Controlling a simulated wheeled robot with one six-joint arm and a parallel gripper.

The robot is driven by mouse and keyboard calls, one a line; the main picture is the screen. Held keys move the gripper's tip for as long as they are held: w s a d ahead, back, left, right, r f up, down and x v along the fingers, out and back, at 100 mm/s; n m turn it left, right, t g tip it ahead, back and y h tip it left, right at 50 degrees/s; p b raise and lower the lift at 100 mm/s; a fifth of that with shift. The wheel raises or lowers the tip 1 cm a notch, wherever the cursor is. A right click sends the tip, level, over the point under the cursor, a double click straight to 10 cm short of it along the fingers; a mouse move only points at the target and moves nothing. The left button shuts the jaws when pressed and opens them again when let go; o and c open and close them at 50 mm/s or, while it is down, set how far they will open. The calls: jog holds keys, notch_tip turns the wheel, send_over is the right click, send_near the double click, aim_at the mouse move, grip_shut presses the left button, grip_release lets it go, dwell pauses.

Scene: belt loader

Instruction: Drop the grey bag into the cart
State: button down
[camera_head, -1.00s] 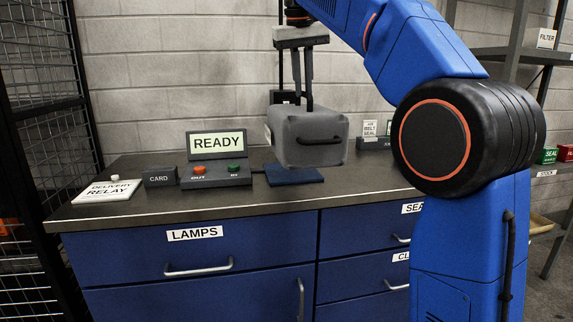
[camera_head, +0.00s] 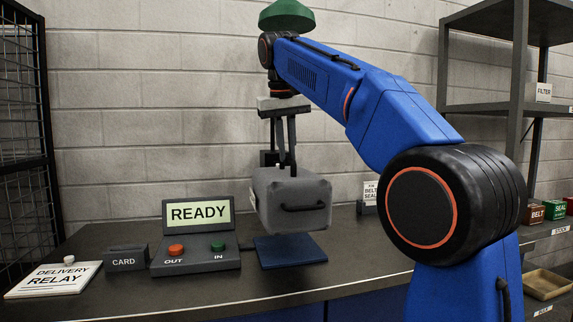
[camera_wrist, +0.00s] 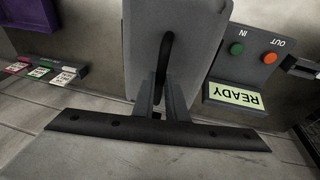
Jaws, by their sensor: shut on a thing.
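The grey bag (camera_head: 291,203) is a boxy case with a black side handle, and it hangs above a dark blue mat (camera_head: 290,250) on the counter. My gripper (camera_head: 287,165) is shut on the bag's top handle, with its fingers pointing down. In the wrist view the grey bag (camera_wrist: 172,45) fills the upper middle, and my gripper (camera_wrist: 163,95) has its two fingers close together at the dark handle. No cart can be made out in either view.
A panel with a READY sign (camera_head: 199,214) and OUT and IN buttons stands left of the bag. A CARD box (camera_head: 125,258) and a DELIVERY RELAY plate (camera_head: 55,279) lie further left. A metal shelf (camera_head: 480,110) stands at right, a mesh cage (camera_head: 25,130) at left.

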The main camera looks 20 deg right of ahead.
aim_at(287, 174)
jog(key=shift+s+f, duration=0.1)
jog(key=shift+f, duration=4.15)
jog(key=c, duration=1.8)
grip_release()
jog(key=shift+f, duration=0.15)
jog(key=shift+o, duration=0.2)
jog(key=v, duration=1.2)
